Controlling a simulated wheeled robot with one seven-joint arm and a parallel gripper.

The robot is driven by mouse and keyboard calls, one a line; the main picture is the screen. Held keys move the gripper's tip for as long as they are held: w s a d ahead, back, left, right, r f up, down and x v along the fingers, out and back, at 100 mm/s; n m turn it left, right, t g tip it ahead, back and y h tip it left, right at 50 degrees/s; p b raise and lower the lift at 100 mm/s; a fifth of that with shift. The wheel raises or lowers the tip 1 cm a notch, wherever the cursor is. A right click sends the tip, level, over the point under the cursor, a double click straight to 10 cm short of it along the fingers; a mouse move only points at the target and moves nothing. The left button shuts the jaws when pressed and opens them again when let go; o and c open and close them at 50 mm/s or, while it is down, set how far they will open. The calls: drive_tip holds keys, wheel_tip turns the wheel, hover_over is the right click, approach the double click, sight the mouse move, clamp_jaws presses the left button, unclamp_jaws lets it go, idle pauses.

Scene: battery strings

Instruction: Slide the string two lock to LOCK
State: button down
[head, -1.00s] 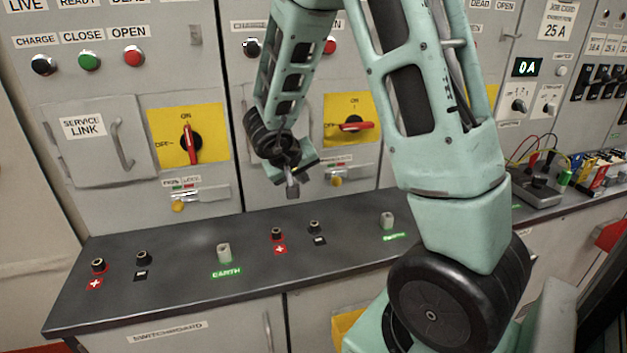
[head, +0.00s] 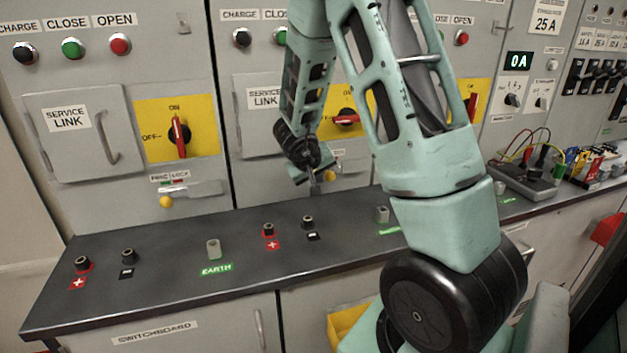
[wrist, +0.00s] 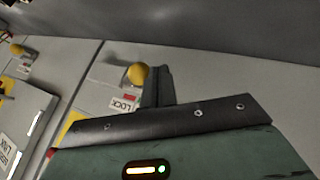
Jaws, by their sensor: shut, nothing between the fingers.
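The string two lock is a small slide with a yellow knob (head: 330,176), low on the second cabinet panel, below its rotary switch. The knob also shows in the wrist view (wrist: 138,73), close to a red LOCK label (wrist: 124,104). My gripper (head: 309,180) is shut and empty, just left of the knob in the head view. In the wrist view its fingers (wrist: 158,86) stand right beside the knob; I cannot tell whether they touch it. The slide's position is hard to tell, as my gripper and arm cover part of it.
The dark counter (head: 150,298) runs below, with terminals and earth posts (head: 213,250) standing on it. Another lock with a yellow knob (head: 166,201) is on the left panel. A service link door (head: 75,130) with a handle is above it. Test gear (head: 525,180) with leads is at right.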

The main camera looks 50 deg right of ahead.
sight(332, 176)
drive_tip(key=shift+s+d+p, duration=0.2)
drive_tip(key=shift+s+d, duration=0.3)
drive_tip(key=shift+d, duration=0.3)
drive_tip(key=shift+s+d+p, duration=0.2)
drive_tip(key=shift+s+d, duration=0.3)
drive_tip(key=shift+d, duration=0.25)
